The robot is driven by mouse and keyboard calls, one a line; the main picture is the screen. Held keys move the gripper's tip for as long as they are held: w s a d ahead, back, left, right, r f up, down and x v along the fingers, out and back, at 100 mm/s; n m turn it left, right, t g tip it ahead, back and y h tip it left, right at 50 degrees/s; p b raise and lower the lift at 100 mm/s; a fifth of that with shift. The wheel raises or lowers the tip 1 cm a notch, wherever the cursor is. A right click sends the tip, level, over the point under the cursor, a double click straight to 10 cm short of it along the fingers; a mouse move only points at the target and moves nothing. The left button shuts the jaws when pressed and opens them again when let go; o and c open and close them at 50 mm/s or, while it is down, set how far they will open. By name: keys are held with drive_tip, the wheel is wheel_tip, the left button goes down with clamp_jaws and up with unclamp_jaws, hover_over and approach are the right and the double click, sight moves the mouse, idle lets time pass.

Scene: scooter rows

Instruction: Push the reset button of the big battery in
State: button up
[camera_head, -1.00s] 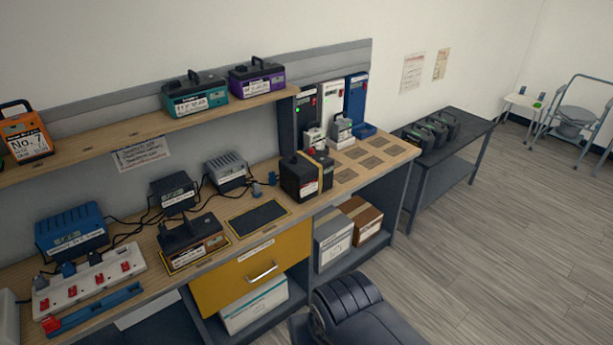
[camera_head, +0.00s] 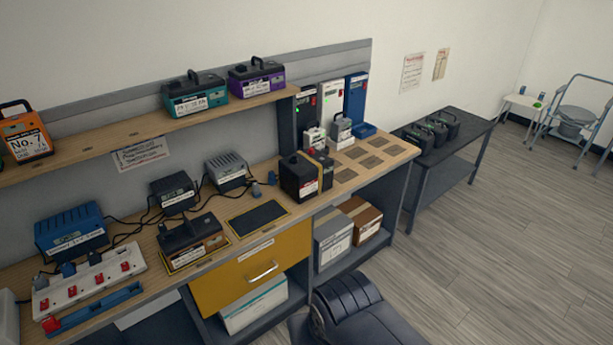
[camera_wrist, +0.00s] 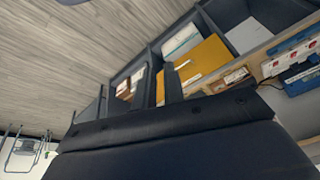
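Several handled batteries are in the head view, and I cannot tell for sure which is the big one. A large black battery (camera_head: 298,178) with a tan part at its right side stands upright on the bench. A brown-and-black battery (camera_head: 192,241) sits on a yellow-edged mat farther left. No reset button can be made out on either. My dark arm (camera_head: 356,312) is low in front of the bench, apart from both batteries.
The wooden bench (camera_head: 388,160) has chargers, cables and a white power strip (camera_head: 90,283) at left. A shelf above holds orange, teal and purple batteries. A yellow drawer (camera_head: 250,270) is shut, and it also shows in the wrist view (camera_wrist: 206,60). Floor at right (camera_head: 500,250) is clear.

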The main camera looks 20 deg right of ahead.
clamp_jaws()
idle(0.6)
idle(0.5)
drive_tip(key=w+a+f+m+t+y+b, duration=0.2)
drive_tip(key=w+a+m+y+b, duration=0.3)
drive_tip(key=w+a+m, duration=1.1)
drive_tip(key=w+a+t+y, duration=0.1)
drive_tip(key=w+a, duration=0.4)
drive_tip(key=shift+w+f+m+b, duration=0.3)
drive_tip(key=shift+w+f+b, duration=0.05)
drive_tip(key=shift+w+f, duration=0.05)
